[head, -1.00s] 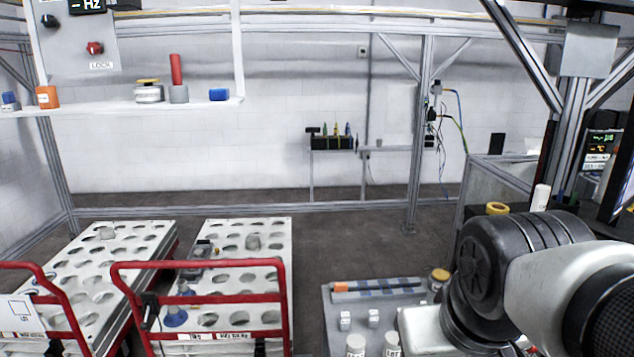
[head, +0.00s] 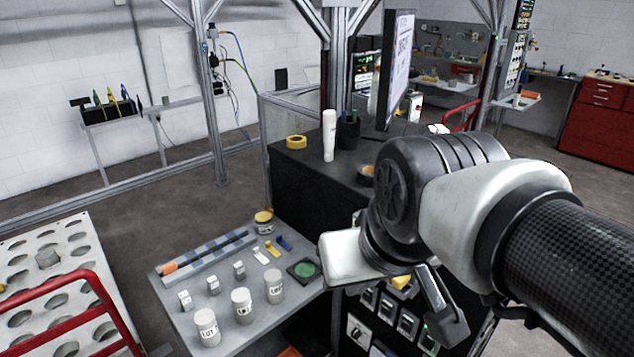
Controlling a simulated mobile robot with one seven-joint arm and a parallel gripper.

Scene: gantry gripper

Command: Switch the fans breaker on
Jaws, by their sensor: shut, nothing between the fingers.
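A row of breaker-like switches (head: 387,310) is on the front of the black cabinet, low in the head view. They are small and partly covered by my arm, and I cannot read which one is the fans breaker or how it is set. A dial (head: 357,334) sits below them. My gripper (head: 447,325) hangs below my wrist, in front of the cabinet and just right of the switches in the picture. Its fingers are together with nothing held. I cannot tell its distance from the panel.
Left of the cabinet (head: 300,172), a grey table (head: 170,300) holds white jars (head: 241,305) and small blocks. A red-railed cart (head: 85,285) is lower left.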

